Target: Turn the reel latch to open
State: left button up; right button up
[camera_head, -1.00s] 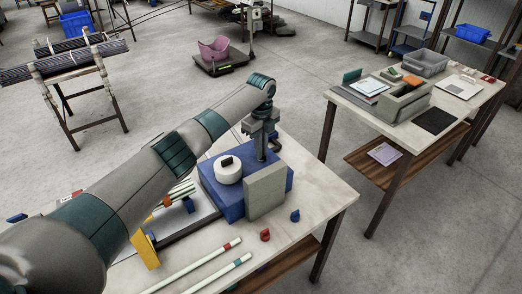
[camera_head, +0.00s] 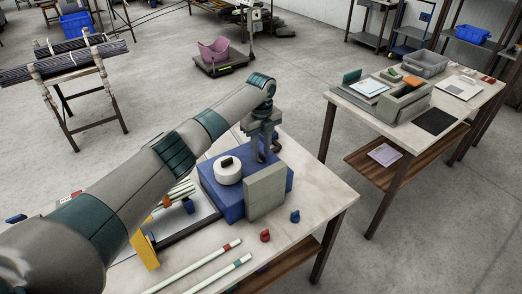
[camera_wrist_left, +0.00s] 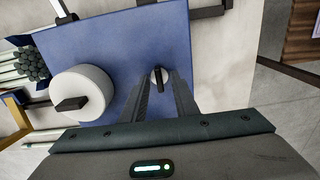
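A blue block (camera_head: 228,207) on the near table carries a white round reel (camera_head: 224,175) with a black bar on top. I cannot tell for certain which black piece is the reel latch. My left gripper (camera_head: 263,158) points down over the back right of the block. In the wrist view its two fingers (camera_wrist_left: 161,84) stand apart, with the small lever showing between their tips. Contact is unclear. My right gripper is out of view.
A grey upright plate (camera_head: 265,192) stands at the block's front, close to the gripper. A red piece (camera_head: 265,236), a blue piece (camera_head: 295,216) and white rods (camera_head: 205,262) lie on the near table (camera_head: 325,193). A second table (camera_head: 345,98) stands to the right.

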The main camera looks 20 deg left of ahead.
aim_at(261, 153)
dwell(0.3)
pick_arm(q)
jog(key=shift+r+b, duration=0.35)
jog(key=shift+r, duration=0.45)
notch_tip(261, 153, up, 16)
jog(key=b, duration=0.3)
jog(key=shift+b, duration=0.3)
jog(key=shift+f, duration=0.1)
